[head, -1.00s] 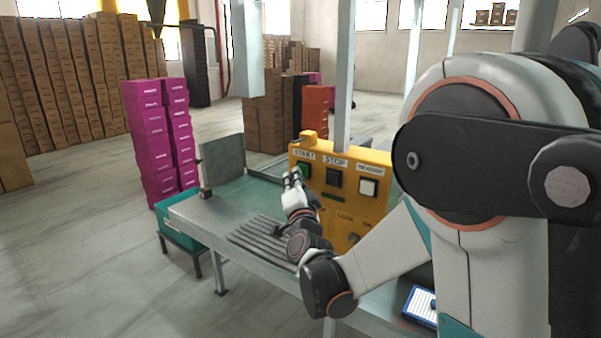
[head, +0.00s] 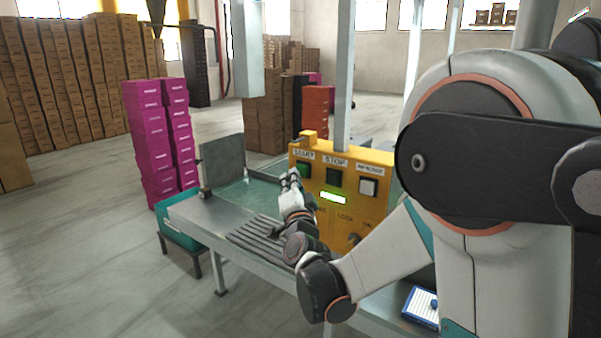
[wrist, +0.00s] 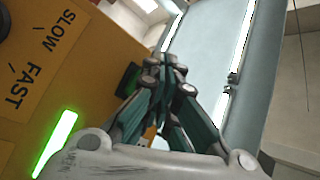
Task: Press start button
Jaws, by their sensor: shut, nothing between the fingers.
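The yellow control panel (head: 350,180) stands on the line, with START, STOP and a third labelled button along its top. The green start button (head: 304,170) is under the START label at the upper left of the panel. In the wrist view the green button (wrist: 128,80) is partly hidden behind my fingers. My gripper (head: 290,178) is shut and empty, just below and left of the start button in the head view; I cannot tell whether it touches. In the wrist view my gripper (wrist: 166,65) points along the panel face. An indicator strip (head: 333,197) glows bright green.
The metal table (head: 205,213) with a ribbed section lies below my arm. A blue and white item (head: 421,306) lies at the lower right. Magenta boxes (head: 160,140) stand behind at left.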

